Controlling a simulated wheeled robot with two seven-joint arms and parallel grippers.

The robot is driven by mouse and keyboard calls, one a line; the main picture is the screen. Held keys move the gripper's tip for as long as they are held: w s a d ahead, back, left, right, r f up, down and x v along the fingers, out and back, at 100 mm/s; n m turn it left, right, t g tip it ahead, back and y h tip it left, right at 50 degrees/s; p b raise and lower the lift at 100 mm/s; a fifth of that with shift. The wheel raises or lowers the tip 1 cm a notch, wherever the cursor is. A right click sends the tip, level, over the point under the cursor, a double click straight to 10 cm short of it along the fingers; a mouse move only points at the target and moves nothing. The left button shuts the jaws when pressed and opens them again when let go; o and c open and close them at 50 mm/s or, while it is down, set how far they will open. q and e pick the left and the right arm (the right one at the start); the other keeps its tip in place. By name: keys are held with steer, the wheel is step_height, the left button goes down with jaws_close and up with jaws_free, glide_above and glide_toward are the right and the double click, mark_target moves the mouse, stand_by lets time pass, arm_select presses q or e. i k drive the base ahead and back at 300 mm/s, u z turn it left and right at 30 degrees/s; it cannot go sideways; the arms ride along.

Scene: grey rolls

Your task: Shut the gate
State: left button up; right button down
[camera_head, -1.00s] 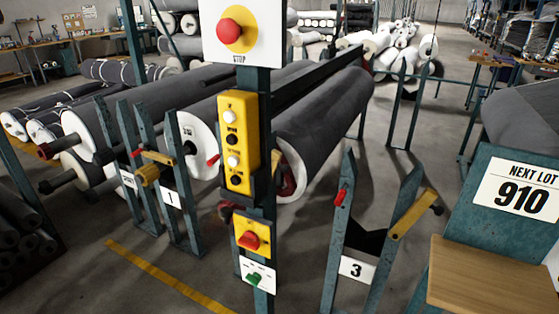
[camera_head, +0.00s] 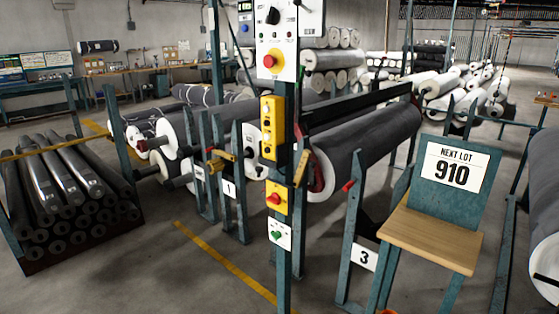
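Neither gripper shows in the head view. No part in view can be told for sure as the gate. Teal posts carry yellow pieces that may be latch bars: one yellow piece (camera_head: 302,168) stands steeply tilted just right of the control post, and another yellow piece (camera_head: 218,165) is at the stand marked 1 (camera_head: 229,190). The stand marked 3 (camera_head: 363,257) has a red knob (camera_head: 348,186) on its post. The control post (camera_head: 284,240) carries a yellow button box (camera_head: 272,128), a red-knob switch (camera_head: 276,198) and a green-marked plate (camera_head: 279,234).
A wooden seat-like board (camera_head: 430,240) under a "NEXT LOT 910" sign (camera_head: 455,166) stands at right. Large grey rolls (camera_head: 370,140) lie behind the posts. A rack of dark rolls (camera_head: 75,205) is at left. Open floor with a yellow line (camera_head: 215,258) lies between.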

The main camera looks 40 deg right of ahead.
mark_target(306, 155)
steer(key=u, duration=0.4)
steer(key=i, duration=1.15)
steer(key=z, duration=0.7)
steer(key=i, duration=0.9)
steer(key=z, duration=1)
